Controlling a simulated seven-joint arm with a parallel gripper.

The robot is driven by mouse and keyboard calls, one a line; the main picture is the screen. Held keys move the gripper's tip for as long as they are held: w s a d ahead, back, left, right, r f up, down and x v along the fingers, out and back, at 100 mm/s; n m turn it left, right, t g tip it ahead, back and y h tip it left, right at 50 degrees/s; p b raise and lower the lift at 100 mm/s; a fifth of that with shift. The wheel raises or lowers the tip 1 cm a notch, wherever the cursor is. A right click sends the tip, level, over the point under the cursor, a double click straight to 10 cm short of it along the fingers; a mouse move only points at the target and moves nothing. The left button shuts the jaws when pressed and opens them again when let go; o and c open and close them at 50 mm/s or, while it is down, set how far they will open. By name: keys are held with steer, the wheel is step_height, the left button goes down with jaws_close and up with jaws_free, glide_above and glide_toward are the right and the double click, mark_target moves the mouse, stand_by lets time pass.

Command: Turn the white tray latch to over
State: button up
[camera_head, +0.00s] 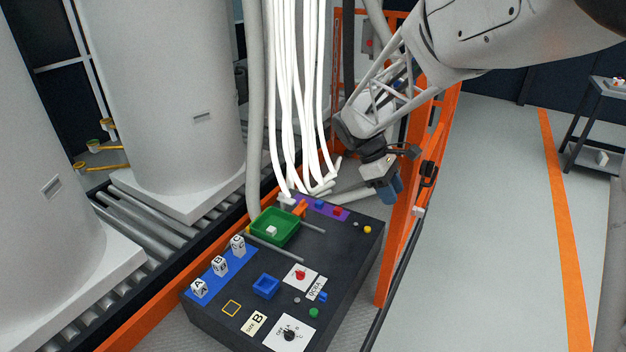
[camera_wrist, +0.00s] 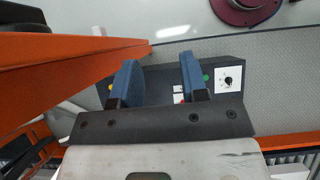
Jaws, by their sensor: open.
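A green tray (camera_head: 262,240) sits on the dark console (camera_head: 345,262), with a small white block (camera_head: 271,231) inside it. A small white piece (camera_head: 286,199) stands by the tray's far edge, beside an orange piece (camera_head: 300,207). I cannot tell for sure which white part is the tray latch. My gripper (camera_head: 388,189) is above the console's far right corner, to the right of the tray and apart from it. In the wrist view its two blue fingers (camera_wrist: 160,76) are spread with nothing held between them. The tray and latch cannot be made out in the wrist view.
White hoses (camera_head: 300,100) hang just behind the tray. An orange post (camera_head: 397,235) rises right beside the console, close to my gripper. Lettered cubes (camera_head: 220,265), a blue square holder (camera_head: 266,286), a red knob (camera_head: 300,274) and a black dial (camera_head: 289,335) occupy the console top.

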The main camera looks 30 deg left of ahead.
steer(key=w+a+f+y, duration=0.1)
steer(key=w+a+f, duration=0.1)
steer(key=w+a, duration=0.3)
steer(key=w+a+f+y, duration=0.1)
steer(key=w+a+f, duration=0.25)
steer(key=a, duration=0.45)
steer(key=y, duration=0.5)
glide_above(283, 194)
steer(key=f, duration=2.1)
steer(key=shift+d+f, duration=0.15)
steer(key=shift+d, duration=0.15)
steer(key=shift+w+a+f, duration=0.1)
steer(key=shift+a+f, duration=0.15)
steer(key=shift+a, duration=0.05)
steer(key=shift+f, duration=0.1)
steer(key=shift+f, duration=3.8)
jaws_close()
